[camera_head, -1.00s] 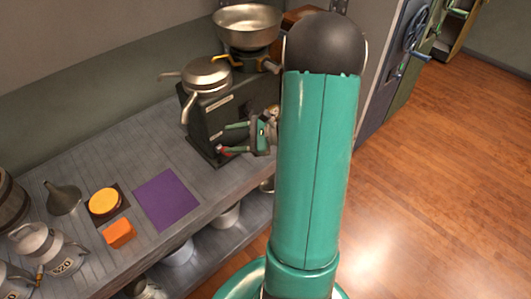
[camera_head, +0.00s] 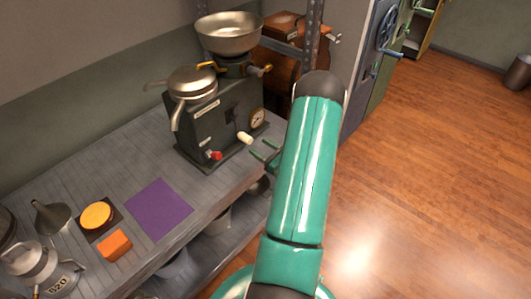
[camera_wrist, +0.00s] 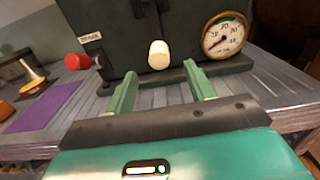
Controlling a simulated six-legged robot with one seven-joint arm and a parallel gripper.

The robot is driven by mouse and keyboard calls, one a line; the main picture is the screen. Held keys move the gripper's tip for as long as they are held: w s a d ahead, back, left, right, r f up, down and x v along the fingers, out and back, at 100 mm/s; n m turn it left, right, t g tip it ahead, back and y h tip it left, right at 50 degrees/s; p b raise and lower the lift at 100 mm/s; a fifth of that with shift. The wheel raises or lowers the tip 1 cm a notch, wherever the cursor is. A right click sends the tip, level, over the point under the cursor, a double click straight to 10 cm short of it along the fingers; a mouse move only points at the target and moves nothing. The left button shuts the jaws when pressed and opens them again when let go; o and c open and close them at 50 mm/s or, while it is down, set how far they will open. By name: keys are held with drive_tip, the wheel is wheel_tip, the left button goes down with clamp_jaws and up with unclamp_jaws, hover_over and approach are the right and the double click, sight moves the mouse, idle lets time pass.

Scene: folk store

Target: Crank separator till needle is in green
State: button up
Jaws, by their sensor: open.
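The separator (camera_head: 222,122) is a dark box on the grey counter with a metal bowl (camera_head: 229,34) and spouts on top. A cream crank knob (camera_head: 245,138) sticks out of its front; it also shows in the wrist view (camera_wrist: 158,54). The round gauge (camera_head: 257,118) is right of the knob; the wrist view shows its dial (camera_wrist: 226,34) with a green arc, but the needle reading is unclear. My gripper (camera_head: 263,152) is open and empty, just in front of the knob. In the wrist view the knob appears between the fingers (camera_wrist: 160,75), beyond their tips.
A red knob (camera_head: 215,156) sits at the separator's lower left front. A purple mat (camera_head: 158,209), an orange block (camera_head: 115,244), a yellow disc (camera_head: 96,215), a funnel (camera_head: 52,217) and a milk can (camera_head: 45,270) are on the counter's left. The wooden floor is open on the right.

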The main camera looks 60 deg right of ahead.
sight(251, 141)
drive_tip(key=shift+w+d, duration=0.2)
drive_tip(key=shift+w, duration=1.65)
drive_tip(key=shift+w+d, duration=0.2)
drive_tip(key=shift+w, duration=1.65)
drive_tip(key=shift+w, duration=0.15)
drive_tip(key=c, duration=0.8)
drive_tip(key=shift+c, duration=0.2)
